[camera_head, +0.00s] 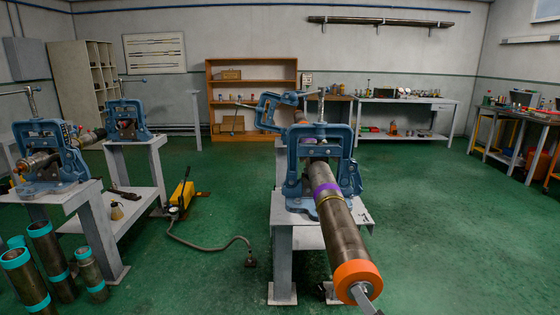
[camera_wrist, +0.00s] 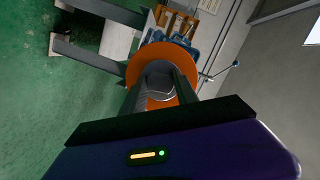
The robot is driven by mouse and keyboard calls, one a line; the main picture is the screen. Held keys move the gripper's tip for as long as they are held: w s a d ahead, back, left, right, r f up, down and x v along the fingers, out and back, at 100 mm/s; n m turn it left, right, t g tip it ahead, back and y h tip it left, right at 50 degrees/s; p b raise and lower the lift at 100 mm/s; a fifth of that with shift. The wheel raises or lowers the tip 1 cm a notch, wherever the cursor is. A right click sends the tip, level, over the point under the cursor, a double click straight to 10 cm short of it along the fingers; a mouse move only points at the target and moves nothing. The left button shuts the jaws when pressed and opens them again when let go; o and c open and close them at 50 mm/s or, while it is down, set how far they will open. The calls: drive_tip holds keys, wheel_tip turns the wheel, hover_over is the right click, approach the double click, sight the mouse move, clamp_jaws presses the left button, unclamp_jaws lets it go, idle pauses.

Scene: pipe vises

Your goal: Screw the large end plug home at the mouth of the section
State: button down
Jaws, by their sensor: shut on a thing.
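The section is a long brown pipe (camera_head: 338,222) clamped in a blue pipe vise (camera_head: 320,150), its mouth toward me. A thick orange ring (camera_head: 357,277) surrounds the mouth, and it also shows in the wrist view (camera_wrist: 137,67). In the wrist view, the grey round middle of the large end plug (camera_wrist: 156,78) sits inside the orange ring. My gripper (camera_wrist: 160,90) is shut on it, with one dark finger at each side. How deep the plug sits is hidden. In the head view, a grey metal piece at the mouth cannot be told as finger or plug.
The vise stands on a grey bench (camera_head: 284,235). Another blue vise (camera_head: 46,150) holds a pipe at left. Several teal-banded pipes (camera_head: 50,250) stand on the floor. A yellow pump (camera_head: 182,193) with a hose lies left of the bench. Green floor at right is clear.

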drive_tip(key=shift+w+r, duration=0.1)
drive_tip(key=c, duration=1.2)
unclamp_jaws()
drive_tip(key=n+h+p, duration=0.1)
drive_tip(key=n, duration=0.2)
drive_tip(key=n+p, duration=0.2)
drive_tip(key=n+h+p, duration=0.1)
drive_tip(key=n, duration=0.2)
drive_tip(key=shift+a+r+n+g+h+p, duration=0.1)
drive_tip(key=shift+a+n+g+h+p, duration=0.05)
drive_tip(key=shift+n+g+h+p, duration=0.2)
clamp_jaws()
